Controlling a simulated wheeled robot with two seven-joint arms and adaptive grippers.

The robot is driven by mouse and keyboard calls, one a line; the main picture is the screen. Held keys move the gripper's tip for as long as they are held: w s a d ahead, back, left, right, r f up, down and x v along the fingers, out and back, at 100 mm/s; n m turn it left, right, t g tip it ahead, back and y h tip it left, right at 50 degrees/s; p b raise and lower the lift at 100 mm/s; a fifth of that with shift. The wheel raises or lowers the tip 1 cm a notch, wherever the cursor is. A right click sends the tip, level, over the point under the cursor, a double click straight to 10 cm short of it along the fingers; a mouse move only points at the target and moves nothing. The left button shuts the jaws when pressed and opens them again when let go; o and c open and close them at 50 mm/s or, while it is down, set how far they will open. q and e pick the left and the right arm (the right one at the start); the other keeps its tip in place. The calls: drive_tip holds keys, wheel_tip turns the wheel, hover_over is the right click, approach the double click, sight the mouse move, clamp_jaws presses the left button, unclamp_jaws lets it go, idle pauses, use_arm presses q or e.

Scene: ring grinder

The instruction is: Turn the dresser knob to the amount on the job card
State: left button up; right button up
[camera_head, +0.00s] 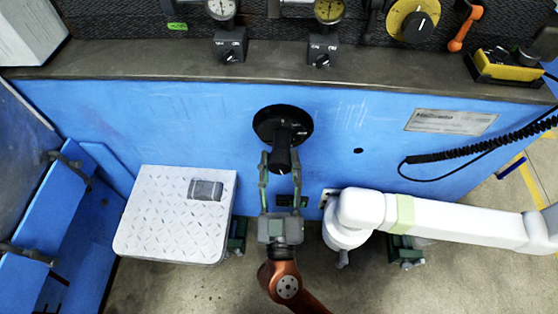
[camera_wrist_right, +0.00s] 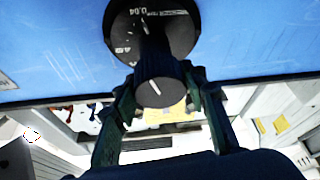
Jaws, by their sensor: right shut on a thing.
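The dresser knob (camera_head: 280,152) is black and sticks out of a round black dial (camera_head: 268,122) on the blue machine front. In the right wrist view the knob (camera_wrist_right: 155,88) has a white line on its end face. The dial (camera_wrist_right: 186,38) behind it bears white marks and a figure that looks like 0.04. My right gripper (camera_head: 281,164) reaches up from below and is shut on the knob, one finger on each side. My left gripper is not in view. I cannot make out a job card.
A grey ledge (camera_head: 160,58) runs above the front, with two gauges (camera_head: 222,8) (camera_head: 329,10), a yellow dial (camera_head: 408,20) and an orange lever (camera_head: 463,32). A metal plate (camera_head: 450,121) is on the right. A treaded step (camera_head: 165,225) stands lower left, and a black coiled cable (camera_head: 475,146) hangs right.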

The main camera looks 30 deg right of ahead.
drive_tip(key=shift+a, duration=0.1)
drive_tip(key=o, duration=1.2)
drive_tip(key=shift+f, duration=0.1)
drive_tip(key=v, duration=1.2)
drive_tip(key=shift+w, duration=0.1)
